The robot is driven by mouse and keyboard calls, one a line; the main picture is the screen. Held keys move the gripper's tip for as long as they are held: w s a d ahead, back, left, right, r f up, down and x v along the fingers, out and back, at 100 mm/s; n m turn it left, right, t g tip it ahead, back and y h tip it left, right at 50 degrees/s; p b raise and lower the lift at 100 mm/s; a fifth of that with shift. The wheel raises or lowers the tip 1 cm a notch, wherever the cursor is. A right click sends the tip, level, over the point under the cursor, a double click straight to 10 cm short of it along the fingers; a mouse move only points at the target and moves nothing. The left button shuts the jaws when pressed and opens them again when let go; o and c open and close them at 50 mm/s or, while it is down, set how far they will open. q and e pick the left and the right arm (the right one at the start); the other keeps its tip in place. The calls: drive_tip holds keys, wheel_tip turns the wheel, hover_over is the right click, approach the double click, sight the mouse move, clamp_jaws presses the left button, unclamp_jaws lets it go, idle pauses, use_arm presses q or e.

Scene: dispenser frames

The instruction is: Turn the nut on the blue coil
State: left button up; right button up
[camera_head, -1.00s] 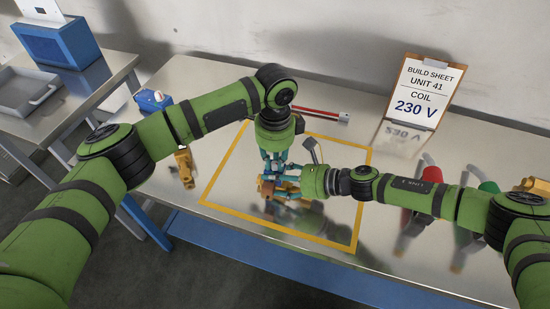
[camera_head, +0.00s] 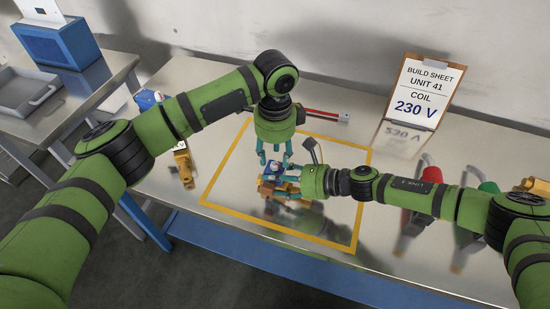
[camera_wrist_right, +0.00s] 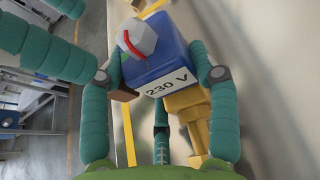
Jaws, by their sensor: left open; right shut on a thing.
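The blue coil (camera_wrist_right: 155,65) carries a "230 V" label and sits on a brass valve (camera_wrist_right: 188,110). A grey nut (camera_wrist_right: 140,35) with a red mark is on top of the coil. In the head view the coil (camera_head: 270,170) and valve (camera_head: 286,188) are partly hidden by fingers. My right gripper (camera_head: 285,187) is shut around the valve with its coil; the exact contact is hard to see. My left gripper (camera_head: 275,158) points down, open and empty, just above the coil. Its teal fingers also show at the upper left of the right wrist view, apart from the nut.
A yellow outline (camera_head: 230,220) marks the steel table around the work. Another blue coil (camera_head: 147,98) and a brass part (camera_head: 184,165) lie left. A red bar (camera_head: 326,116) lies behind. The build sheet (camera_head: 422,95) reads 230 V. Red-handled (camera_head: 425,175) and green-handled tools are right.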

sight(275, 164)
drive_tip(key=shift+d, duration=0.1)
use_arm(q)
wheel_tip(275, 164, up, 9)
drive_tip(key=shift+r, duration=0.1)
idle(0.3)
use_arm(e)
drive_tip(key=o, duration=1.7)
drive_tip(key=shift+o, duration=0.2)
drive_tip(key=shift+w, duration=0.1)
